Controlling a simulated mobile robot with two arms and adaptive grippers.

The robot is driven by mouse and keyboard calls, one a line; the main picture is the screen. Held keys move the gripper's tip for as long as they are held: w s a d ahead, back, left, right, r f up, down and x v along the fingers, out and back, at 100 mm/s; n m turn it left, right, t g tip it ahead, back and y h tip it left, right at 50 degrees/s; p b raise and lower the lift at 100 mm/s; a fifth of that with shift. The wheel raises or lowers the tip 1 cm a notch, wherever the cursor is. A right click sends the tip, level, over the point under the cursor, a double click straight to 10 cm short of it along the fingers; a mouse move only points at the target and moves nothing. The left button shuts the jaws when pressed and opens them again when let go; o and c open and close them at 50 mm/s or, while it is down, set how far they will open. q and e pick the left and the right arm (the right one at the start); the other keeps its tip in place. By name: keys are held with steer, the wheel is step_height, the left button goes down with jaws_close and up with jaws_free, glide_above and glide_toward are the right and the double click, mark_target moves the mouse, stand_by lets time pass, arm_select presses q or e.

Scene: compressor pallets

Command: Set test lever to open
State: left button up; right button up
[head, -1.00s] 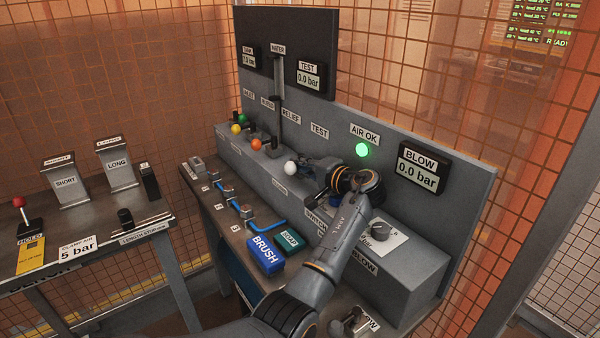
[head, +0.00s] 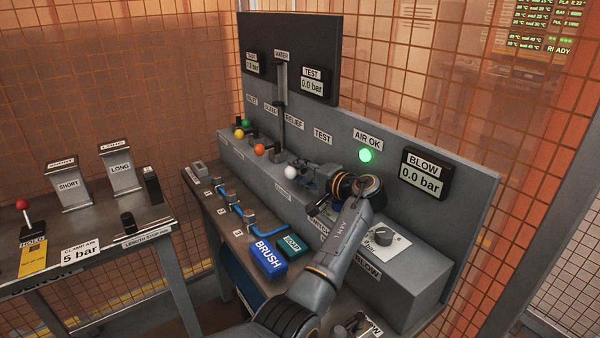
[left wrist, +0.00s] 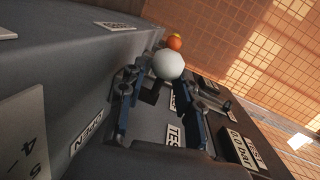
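The test lever's white ball knob (head: 291,172) stands out from the grey console, at the right end of a row of coloured knobs. In the left wrist view the white knob (left wrist: 168,66) shows at the fingertips. My left gripper (head: 308,176) is right beside the knob in the head view. In the wrist view its two blue-grey fingers (left wrist: 155,92) are spread apart, with the knob near the gap between their tips. I cannot tell whether they touch it. An OPEN label (left wrist: 87,140) lies on the console face. The lever's stem is mostly hidden. My right gripper is not in view.
Orange (head: 259,149), yellow (head: 239,133) and green knobs stand farther left. A green AIR OK lamp (head: 366,155) glows on the back panel, and the TEST gauge (head: 313,84) reads 0.0 bar. A blue BRUSH block (head: 268,257) sits on the front ledge.

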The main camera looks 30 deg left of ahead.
arm_select(q)
steer(key=shift+d, duration=0.3)
steer(key=v, duration=1.1)
steer(key=shift+s+d, duration=0.2)
